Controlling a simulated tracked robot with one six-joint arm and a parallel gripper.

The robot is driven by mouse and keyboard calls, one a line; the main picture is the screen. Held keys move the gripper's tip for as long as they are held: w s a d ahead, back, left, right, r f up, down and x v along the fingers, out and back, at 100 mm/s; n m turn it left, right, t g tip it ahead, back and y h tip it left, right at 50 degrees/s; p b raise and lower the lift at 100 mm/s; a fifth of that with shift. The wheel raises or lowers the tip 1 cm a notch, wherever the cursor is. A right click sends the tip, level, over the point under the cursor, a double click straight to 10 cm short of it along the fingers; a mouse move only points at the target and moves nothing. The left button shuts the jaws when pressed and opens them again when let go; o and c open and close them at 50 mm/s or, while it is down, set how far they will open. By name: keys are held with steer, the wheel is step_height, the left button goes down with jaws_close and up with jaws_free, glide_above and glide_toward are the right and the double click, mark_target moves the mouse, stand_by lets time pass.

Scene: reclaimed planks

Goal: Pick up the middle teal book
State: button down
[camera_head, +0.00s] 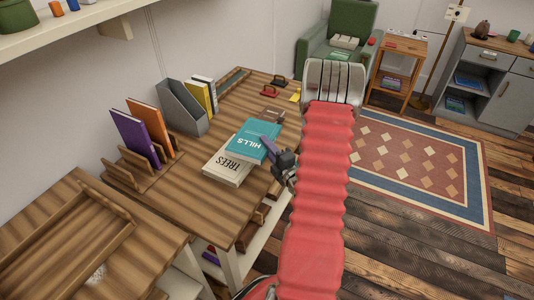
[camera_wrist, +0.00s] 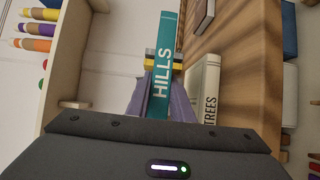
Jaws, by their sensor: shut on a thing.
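The teal book (camera_head: 253,141) has "HILLS" on its cover and is in the grip of my gripper (camera_head: 270,151) by its near right edge. In the head view it overlaps the cream "TREES" book (camera_head: 226,165), which lies flat on the wooden table. In the wrist view the teal book's spine (camera_wrist: 163,70) stands between the two purple-grey fingers of my gripper (camera_wrist: 161,103). The cream book (camera_wrist: 204,88) shows to its right there, with a visible gap between the two. Part of the teal book's near edge is hidden by the fingers.
A purple book (camera_head: 133,138) and an orange book (camera_head: 150,126) stand in a wooden rack on the table (camera_head: 205,208). A grey file holder (camera_head: 183,108) with yellow and white books stands behind. A wooden tray (camera_head: 70,245) is at lower left. A small brown item (camera_head: 271,116) lies beyond the teal book.

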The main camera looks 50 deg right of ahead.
steer(key=shift+r, duration=1.4)
